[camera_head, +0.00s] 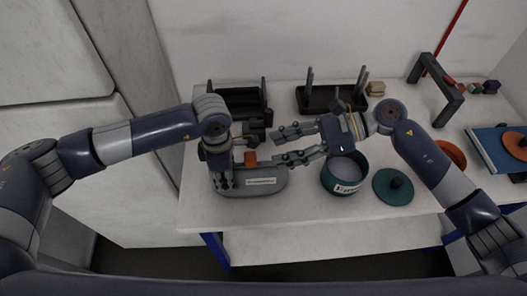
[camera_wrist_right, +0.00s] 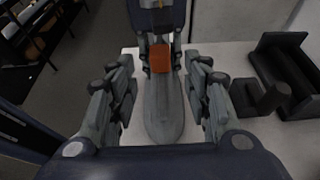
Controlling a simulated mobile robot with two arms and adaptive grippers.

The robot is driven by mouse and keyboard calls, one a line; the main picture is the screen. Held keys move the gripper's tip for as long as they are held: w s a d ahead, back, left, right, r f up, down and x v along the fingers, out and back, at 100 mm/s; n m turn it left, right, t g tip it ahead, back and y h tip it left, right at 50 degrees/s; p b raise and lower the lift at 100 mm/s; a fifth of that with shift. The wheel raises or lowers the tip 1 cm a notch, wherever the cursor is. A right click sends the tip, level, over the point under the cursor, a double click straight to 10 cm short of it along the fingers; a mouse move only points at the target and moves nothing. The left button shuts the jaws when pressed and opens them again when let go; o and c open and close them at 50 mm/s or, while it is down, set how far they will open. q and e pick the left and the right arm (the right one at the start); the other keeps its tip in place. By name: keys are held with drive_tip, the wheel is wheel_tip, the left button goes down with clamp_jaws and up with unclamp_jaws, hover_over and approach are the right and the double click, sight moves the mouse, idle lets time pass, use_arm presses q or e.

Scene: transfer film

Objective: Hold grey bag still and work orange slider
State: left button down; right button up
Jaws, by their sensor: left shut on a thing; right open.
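The grey bag (camera_head: 262,182) lies on the white table, with a pale label on its front side. Its orange slider (camera_head: 250,159) stands up on top, near my left gripper. My left gripper (camera_head: 224,182) is shut on the left end of the bag and hides part of it. My right gripper (camera_head: 283,146) is open and empty, its fingers pointing left towards the slider, apart from it. In the right wrist view the bag (camera_wrist_right: 163,115) lies lengthwise between the open fingers, and the orange slider (camera_wrist_right: 160,60) is at its far end, by my left gripper.
A teal pot (camera_head: 345,172) with a label stands just right of the bag, under my right gripper. Its round teal lid (camera_head: 393,186) lies beside it. Dark racks (camera_head: 330,98) stand at the back. A dark arch (camera_head: 437,88) stands at the right. The front table edge is clear.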

drive_tip(key=shift+v, duration=1.6)
use_arm(q)
drive_tip(key=c, duration=1.1)
unclamp_jaws()
drive_tip(key=shift+o, duration=0.2)
